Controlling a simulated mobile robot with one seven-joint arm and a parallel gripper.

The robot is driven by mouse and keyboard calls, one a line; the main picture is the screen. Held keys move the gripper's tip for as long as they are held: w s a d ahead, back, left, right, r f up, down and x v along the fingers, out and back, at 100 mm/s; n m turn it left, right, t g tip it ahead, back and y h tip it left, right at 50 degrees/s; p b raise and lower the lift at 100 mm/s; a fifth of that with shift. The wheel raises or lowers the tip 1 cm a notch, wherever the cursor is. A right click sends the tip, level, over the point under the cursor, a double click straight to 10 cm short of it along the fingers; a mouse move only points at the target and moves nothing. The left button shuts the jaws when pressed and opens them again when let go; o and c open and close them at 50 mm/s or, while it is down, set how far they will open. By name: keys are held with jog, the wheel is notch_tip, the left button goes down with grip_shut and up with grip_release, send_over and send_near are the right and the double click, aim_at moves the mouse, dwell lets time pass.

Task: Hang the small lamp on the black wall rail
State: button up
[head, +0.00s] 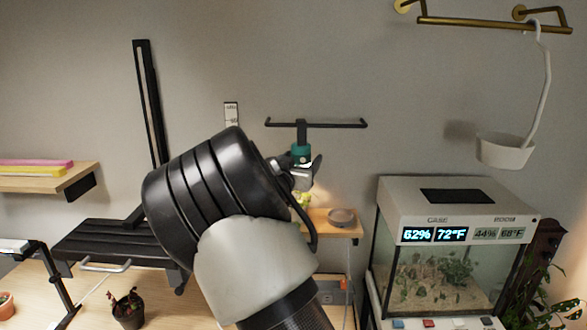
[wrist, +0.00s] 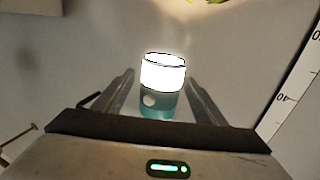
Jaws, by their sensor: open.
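The black wall rail (head: 340,124) is fixed to the wall in the middle of the head view. The small lamp (head: 301,152) has a teal body and sits just below the rail's middle, under a dark upright piece that meets the rail. Whether its hook rests on the rail cannot be made out. In the wrist view the lamp (wrist: 161,75) is lit white, with its teal part towards my gripper's palm. My gripper (head: 303,172) is open at the lamp. Its fingers (wrist: 160,78) stand on either side of the lamp with gaps visible.
A small wooden shelf (head: 323,220) with a round grey dish (head: 342,216) is below the lamp. A glass terrarium (head: 440,265) stands right. A brass rail (head: 490,24) holds a white hanging pot (head: 504,152). A black stand (head: 150,110) rises left of my arm.

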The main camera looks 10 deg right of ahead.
jog(key=s+a+n+g+y, duration=0.1)
jog(key=s+a+y, duration=0.2)
jog(key=s, duration=0.4)
jog(key=s+a+r+n+g+y+p, duration=0.1)
jog(key=s+a+y, duration=0.25)
jog(key=s, duration=0.35)
jog(key=s+a+n+g+y, duration=0.1)
jog(key=s+a+y, duration=0.25)
jog(key=s, duration=0.35)
jog(key=s+d+f+n+g, duration=0.1)
jog(key=s+d+g, duration=0.2)
jog(key=s, duration=1)
jog(key=s+d+f+n+g+h+p, duration=0.1)
jog(key=s+d+g, duration=0.3)
jog(key=s, duration=0.9)
jog(key=shift+d+f+n+h, duration=0.3)
jog(key=shift+d+f, duration=0.05)
jog(key=shift+d, duration=0.35)
jog(key=shift+s, duration=0.1)
